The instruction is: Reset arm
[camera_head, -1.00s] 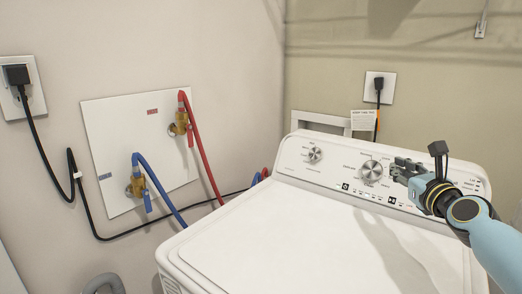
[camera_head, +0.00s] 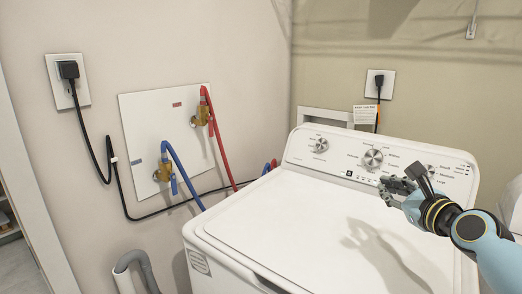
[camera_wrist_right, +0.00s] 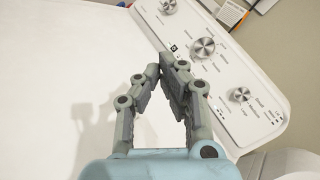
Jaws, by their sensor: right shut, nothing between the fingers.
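My right gripper (camera_head: 391,189) comes in from the right in the head view. It hangs above the white washing machine (camera_head: 290,225), in front of its control panel. In the right wrist view its two grey fingers (camera_wrist_right: 165,72) meet at the tips, with nothing held between them. The control panel (camera_wrist_right: 215,60) with its silver knobs lies just beyond and to the right of the fingers. The gripper's shadow falls on the lid, and the gripper appears apart from the machine. My left gripper is not in view.
On the left wall are a white panel (camera_head: 143,137) with red (camera_head: 219,140) and blue hoses (camera_head: 184,178), and a power outlet (camera_head: 67,82) with a black cable. A grey drain pipe (camera_head: 133,265) stands left of the machine. The lid's top is clear.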

